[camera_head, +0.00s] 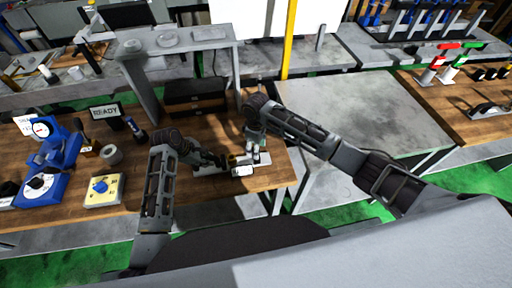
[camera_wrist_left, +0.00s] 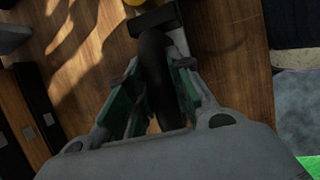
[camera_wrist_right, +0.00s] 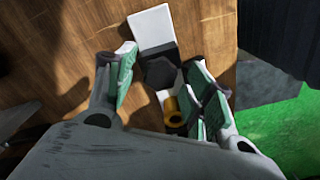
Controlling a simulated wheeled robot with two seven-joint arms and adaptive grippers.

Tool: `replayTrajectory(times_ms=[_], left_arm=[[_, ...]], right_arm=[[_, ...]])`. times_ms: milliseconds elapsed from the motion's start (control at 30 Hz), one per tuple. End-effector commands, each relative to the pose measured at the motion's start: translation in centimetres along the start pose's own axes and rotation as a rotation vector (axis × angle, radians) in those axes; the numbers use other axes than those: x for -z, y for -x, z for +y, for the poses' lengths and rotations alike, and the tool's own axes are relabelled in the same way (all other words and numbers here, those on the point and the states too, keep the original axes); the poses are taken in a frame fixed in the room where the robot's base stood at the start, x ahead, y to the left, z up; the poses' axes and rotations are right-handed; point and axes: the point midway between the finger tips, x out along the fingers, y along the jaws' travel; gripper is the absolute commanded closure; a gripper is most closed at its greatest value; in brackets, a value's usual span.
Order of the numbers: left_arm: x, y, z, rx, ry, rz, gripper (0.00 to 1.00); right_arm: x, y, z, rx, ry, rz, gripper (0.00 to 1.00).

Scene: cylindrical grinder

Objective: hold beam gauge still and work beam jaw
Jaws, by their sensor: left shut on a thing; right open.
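The beam gauge (camera_head: 242,170) lies on the wooden bench as a small pale and dark piece, partly hidden by my grippers. My left gripper (camera_head: 222,160) reaches it from the left. In the left wrist view my left gripper (camera_wrist_left: 157,78) is shut on a dark rounded part of the gauge (camera_wrist_left: 154,48). My right gripper (camera_head: 255,156) is above the right part of the gauge. In the right wrist view my right gripper (camera_wrist_right: 160,72) is open, with a dark block (camera_wrist_right: 160,68) and a brass-coloured ring (camera_wrist_right: 173,111) between its fingers. I cannot tell which part is the beam jaw.
Dark drawers (camera_head: 194,95) and a grey raised shelf (camera_head: 178,40) stand behind. The bench ends just right of the gauge.

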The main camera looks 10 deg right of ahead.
Motion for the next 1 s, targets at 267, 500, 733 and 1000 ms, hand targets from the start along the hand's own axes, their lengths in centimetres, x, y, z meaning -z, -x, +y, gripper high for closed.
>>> replayTrajectory(times_ms=[267, 500, 733, 1000], left_arm=[[0.0, 0.0, 0.0, 0.0, 0.0, 0.001, 1.0], [0.0, 0.0, 0.0, 0.0, 0.0, 0.001, 1.0], [0.0, 0.0, 0.0, 0.0, 0.0, 0.001, 1.0], [0.0, 0.0, 0.0, 0.0, -0.001, 0.0, 1.0]], right_arm=[[0.0, 0.0, 0.0, 0.0, 0.0, 0.0, 0.5], [0.0, 0.0, 0.0, 0.0, 0.0, 0.0, 0.8], [0.1, 0.0, -0.1, 0.0, 0.0, 0.0, 0.83], [2.0, 0.0, -1.3, 0.002, 0.002, 0.003, 0.83]])
